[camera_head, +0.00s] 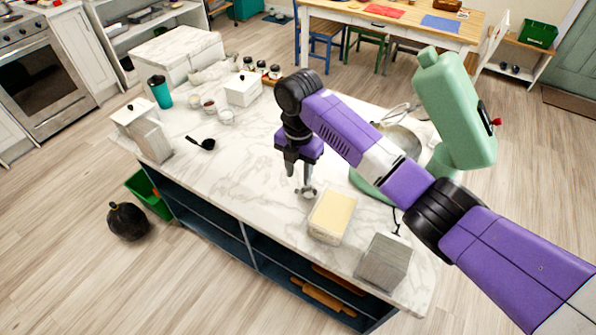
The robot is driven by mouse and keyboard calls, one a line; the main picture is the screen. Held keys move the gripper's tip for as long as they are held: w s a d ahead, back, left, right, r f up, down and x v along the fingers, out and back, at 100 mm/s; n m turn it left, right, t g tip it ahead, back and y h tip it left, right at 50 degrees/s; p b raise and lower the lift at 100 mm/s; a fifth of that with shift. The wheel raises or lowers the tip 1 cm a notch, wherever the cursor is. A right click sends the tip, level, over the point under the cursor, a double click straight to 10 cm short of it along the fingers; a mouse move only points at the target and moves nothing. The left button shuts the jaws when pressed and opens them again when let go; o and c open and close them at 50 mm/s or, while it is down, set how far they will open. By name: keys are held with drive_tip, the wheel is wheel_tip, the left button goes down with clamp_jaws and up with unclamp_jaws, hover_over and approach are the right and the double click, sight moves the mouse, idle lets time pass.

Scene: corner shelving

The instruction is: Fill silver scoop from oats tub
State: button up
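My gripper (304,166) is above the marble counter, pointing down, with a small silver scoop (307,191) hanging below its fingers. The fingers appear closed around the scoop's upright handle, though the grip is small in view. A square clear tub (328,234) with a pale yellow filling, which looks like the oats tub, stands just right of and nearer than the scoop. Its top is open. The scoop is beside the tub, not over it; I cannot tell whether its bowl is empty or whether it touches the counter.
A green stand mixer (455,110) with a metal bowl (400,138) stands behind and right of the tub. A grey box (384,262) is near the front right corner. A black ladle (202,144), small jars and a teal cup (160,92) are left. The counter's left middle is clear.

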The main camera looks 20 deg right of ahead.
wheel_tip(320, 180, down, 7)
drive_tip(key=b, duration=0.4)
clamp_jaws()
drive_tip(key=shift+r+p, duration=2)
drive_tip(key=shift+r, duration=0.5)
